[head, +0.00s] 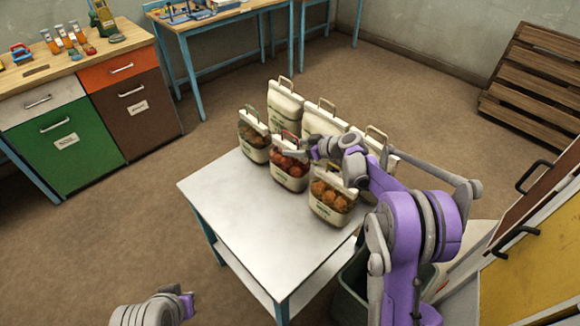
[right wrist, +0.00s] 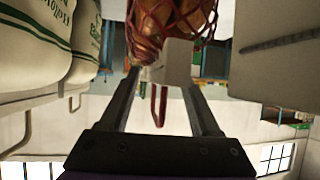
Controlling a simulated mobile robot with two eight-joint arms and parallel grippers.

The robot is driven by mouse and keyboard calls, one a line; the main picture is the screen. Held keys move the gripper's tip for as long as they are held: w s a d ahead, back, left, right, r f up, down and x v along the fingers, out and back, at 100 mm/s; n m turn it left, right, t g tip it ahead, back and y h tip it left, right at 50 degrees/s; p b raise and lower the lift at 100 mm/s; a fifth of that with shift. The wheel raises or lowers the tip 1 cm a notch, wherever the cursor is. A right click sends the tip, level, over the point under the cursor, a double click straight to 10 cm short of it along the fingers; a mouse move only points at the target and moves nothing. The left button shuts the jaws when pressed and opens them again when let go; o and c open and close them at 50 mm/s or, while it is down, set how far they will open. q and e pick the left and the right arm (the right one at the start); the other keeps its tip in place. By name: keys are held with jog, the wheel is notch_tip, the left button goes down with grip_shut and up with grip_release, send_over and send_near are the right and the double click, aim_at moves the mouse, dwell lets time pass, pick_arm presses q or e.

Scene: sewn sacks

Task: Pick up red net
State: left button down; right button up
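The red net (head: 290,166) is a sack with a red mesh front, a pale top band and a red handle. It stands in the middle of the front row on the white table (head: 240,215). My right gripper (head: 306,152) is at its top. In the right wrist view, the red net (right wrist: 175,18) hangs at the top of the picture. Its red handle (right wrist: 160,105) lies between the spread fingers of my right gripper (right wrist: 165,92), with gaps beside it. Only part of my left arm shows at the head view's bottom edge; its fingers do not show.
A green-handled sack (head: 253,137) stands left of the red net, and a sack of orange contents (head: 330,196) stands right, near my forearm. White sacks (head: 284,104) stand close behind. The table's front left is clear. A dark bin (head: 352,283) is beside the table.

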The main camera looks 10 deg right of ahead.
grip_shut()
dwell(1.2)
